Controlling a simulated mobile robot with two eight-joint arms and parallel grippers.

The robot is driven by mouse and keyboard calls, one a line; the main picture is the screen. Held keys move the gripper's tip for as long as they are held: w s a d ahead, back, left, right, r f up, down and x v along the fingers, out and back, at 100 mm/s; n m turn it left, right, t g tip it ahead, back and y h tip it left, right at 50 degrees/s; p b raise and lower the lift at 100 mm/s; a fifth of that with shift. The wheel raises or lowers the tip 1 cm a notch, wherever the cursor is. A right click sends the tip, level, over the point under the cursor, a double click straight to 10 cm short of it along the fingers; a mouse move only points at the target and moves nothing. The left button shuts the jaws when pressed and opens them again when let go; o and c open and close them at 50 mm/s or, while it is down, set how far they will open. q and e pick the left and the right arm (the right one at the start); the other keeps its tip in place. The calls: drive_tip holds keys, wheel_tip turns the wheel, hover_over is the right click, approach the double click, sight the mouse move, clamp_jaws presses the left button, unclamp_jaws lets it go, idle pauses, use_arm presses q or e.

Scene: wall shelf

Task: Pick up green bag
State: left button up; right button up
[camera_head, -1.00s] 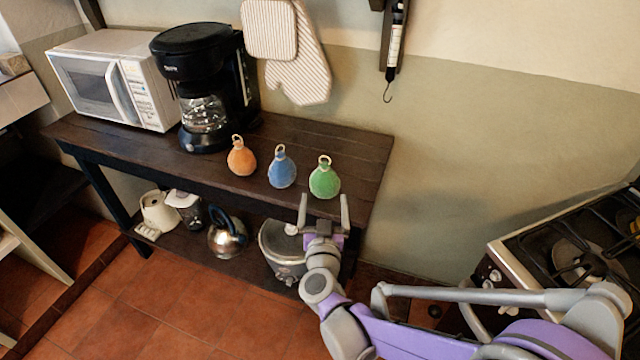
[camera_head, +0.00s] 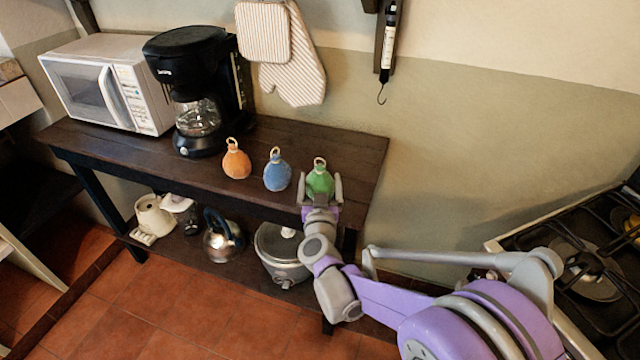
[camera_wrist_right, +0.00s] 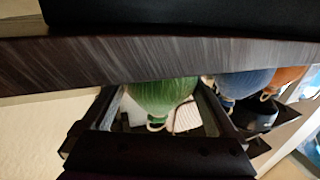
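The green bag (camera_head: 319,181) is a small round pouch with a tan loop on top, standing upright near the right end of the dark wooden table. My right gripper (camera_head: 320,186) is at the table's front edge with its fingers spread, one on each side of the green bag. In the right wrist view the green bag (camera_wrist_right: 162,94) shows between the two open fingers (camera_wrist_right: 160,110), with small gaps beside it. My left gripper is not in view.
A blue bag (camera_head: 277,174) and an orange bag (camera_head: 236,163) stand left of the green one on the table (camera_head: 350,160). A coffee maker (camera_head: 195,90) and a microwave (camera_head: 105,85) are further left. A stove (camera_head: 570,270) is at the right.

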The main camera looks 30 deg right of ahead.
drive_tip(key=c, duration=0.8)
drive_tip(key=shift+o, duration=0.2)
wheel_tip(320, 180, up, 10)
drive_tip(key=shift+p, duration=1.15)
